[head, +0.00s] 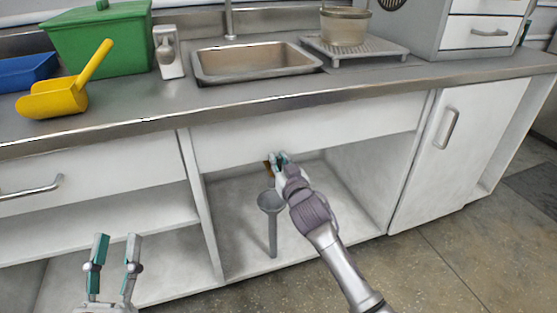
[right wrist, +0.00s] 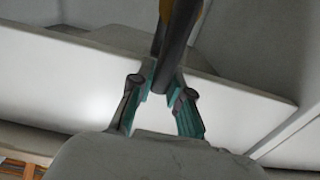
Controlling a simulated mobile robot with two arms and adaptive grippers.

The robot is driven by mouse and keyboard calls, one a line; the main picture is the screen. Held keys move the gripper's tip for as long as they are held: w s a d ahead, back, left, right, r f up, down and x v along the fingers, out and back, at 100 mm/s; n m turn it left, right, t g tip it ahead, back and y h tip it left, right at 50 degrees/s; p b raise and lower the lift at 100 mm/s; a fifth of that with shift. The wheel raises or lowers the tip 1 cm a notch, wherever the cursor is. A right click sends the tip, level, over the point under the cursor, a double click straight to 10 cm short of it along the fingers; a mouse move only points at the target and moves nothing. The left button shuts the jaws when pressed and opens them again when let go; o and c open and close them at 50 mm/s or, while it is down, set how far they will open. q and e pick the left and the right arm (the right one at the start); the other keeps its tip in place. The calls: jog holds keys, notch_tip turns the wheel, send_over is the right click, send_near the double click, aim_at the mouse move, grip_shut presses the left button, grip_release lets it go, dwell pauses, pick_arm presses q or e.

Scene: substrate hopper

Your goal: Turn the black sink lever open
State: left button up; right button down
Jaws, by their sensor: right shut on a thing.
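The black sink lever (right wrist: 177,45) shows in the right wrist view as a dark bar running up from between my right fingertips. A brass-coloured part (right wrist: 166,8) shows at the top edge beside it. My right gripper (right wrist: 163,92) is shut on the lever. In the head view my right gripper (head: 278,158) is under the counter front, below the sink (head: 256,62), and mostly hides the lever; a small brown-orange part (head: 268,168) shows beside it. My left gripper (head: 116,240) is open and empty at the lower left, in front of the shelves.
A grey funnel-topped post (head: 271,203) stands in the open cabinet bay (head: 325,210), just below my right gripper. The counter holds a green bin (head: 98,42), a yellow scoop (head: 55,103) and a pot (head: 345,27) on a rack. A closed door (head: 455,150) is right of the bay.

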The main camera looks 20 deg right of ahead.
jog(key=shift+a, duration=0.15)
pick_arm(q)
notch_tip(320, 180, down, 11)
jog(key=a+g+y+p, duration=0.1)
jog(key=g+y+p, duration=0.15)
jog(key=g, duration=0.45)
notch_tip(320, 180, up, 9)
jog(key=t+h+b, duration=0.2)
jog(key=t, duration=0.3)
jog(key=shift+w+d+t, duration=0.3)
jog(key=shift+w+d, duration=0.1)
jog(key=shift+d, duration=0.05)
pick_arm(e)
jog(key=a+f+n, duration=0.6)
jog(key=n, duration=1.2)
jog(key=shift+f, duration=0.3)
pick_arm(q)
jog(key=shift+r, duration=0.1)
pick_arm(e)
jog(key=shift+s+a, duration=0.1)
